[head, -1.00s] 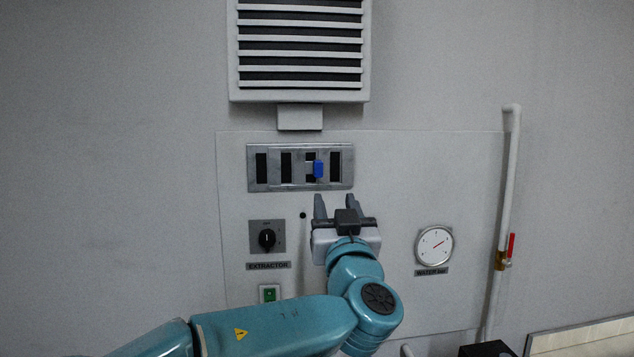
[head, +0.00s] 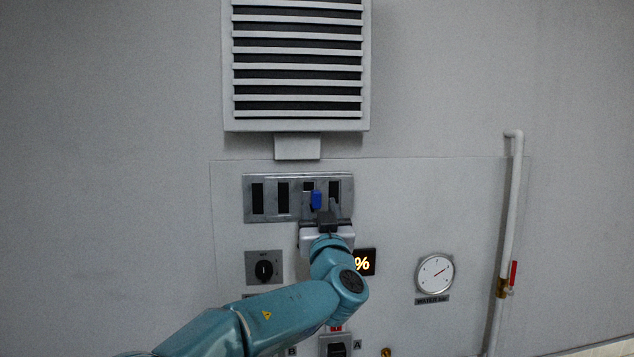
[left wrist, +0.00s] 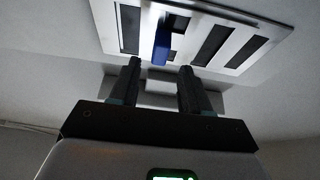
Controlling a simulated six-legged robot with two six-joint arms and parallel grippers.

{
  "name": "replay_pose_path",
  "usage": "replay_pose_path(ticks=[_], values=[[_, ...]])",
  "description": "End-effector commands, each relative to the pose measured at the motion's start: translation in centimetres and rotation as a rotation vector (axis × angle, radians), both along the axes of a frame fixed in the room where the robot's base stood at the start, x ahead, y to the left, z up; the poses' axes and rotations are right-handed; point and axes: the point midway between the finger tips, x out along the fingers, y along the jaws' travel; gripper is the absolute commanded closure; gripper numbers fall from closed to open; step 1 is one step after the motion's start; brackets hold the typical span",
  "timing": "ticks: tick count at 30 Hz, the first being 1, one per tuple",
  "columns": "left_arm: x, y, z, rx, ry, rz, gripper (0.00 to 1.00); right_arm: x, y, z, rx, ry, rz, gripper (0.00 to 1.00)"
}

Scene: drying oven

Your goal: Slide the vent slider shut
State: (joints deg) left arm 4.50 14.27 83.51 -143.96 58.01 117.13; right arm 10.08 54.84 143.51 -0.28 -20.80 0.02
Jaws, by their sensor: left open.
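The vent slider is a grey metal plate (head: 249,213) with several dark upright slots, set in the wall panel below the louvred grille. Its blue tab (head: 316,199) stands out right of the plate's middle. In the left wrist view the blue tab (left wrist: 161,46) shows just beyond and between the fingertips, with the slotted plate (left wrist: 104,14) behind it. My left gripper (head: 320,206) is open, right at the tab from below; it also shows in the left wrist view (left wrist: 158,70). I cannot tell whether a finger touches the tab. My right gripper is not in view.
A louvred grille (head: 297,66) is above. A black rotary knob (head: 264,270) is at lower left, a lit percent display (head: 364,262) beside my arm, a round gauge (head: 435,273) at right. A white pipe with a red-handled valve (head: 513,273) runs down farther right.

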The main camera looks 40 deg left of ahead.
Motion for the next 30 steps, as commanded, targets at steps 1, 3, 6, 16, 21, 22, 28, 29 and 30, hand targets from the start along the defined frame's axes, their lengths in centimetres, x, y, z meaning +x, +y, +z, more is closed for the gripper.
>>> replay_pose_path(ticks=[1, 3, 6, 16, 21, 22, 28, 29, 30], values=[[0.6, 0.8, 0.8, -0.001, 0.002, 0.002, 0.53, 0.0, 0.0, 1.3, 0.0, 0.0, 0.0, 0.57], [1.2, 1.5, 1.1, -0.001, 0.002, 0.002, 0.53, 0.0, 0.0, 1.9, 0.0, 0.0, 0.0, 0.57], [1.8, 2.3, 1.3, -0.001, 0.002, 0.0, 0.53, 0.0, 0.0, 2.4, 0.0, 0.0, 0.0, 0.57], [2.3, 2.8, 1.2, -0.001, 0.001, -0.001, 0.53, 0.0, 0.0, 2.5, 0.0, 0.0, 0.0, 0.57], [2.2, 2.8, 1.3, -0.001, 0.001, 0.0, 0.95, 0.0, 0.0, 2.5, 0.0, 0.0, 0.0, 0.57], [2.2, 2.8, 1.2, -0.001, 0.001, 0.0, 1.0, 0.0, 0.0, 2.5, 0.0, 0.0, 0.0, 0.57], [2.2, 2.8, 1.3, -0.001, 0.001, -0.001, 1.0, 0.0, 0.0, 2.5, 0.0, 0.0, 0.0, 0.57], [2.2, 2.8, 1.2, -0.001, 0.001, -0.001, 1.0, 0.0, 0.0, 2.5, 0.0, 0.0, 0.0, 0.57], [2.2, 2.8, 1.1, -0.001, 0.001, 0.0, 1.0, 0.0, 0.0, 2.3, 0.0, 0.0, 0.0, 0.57]])
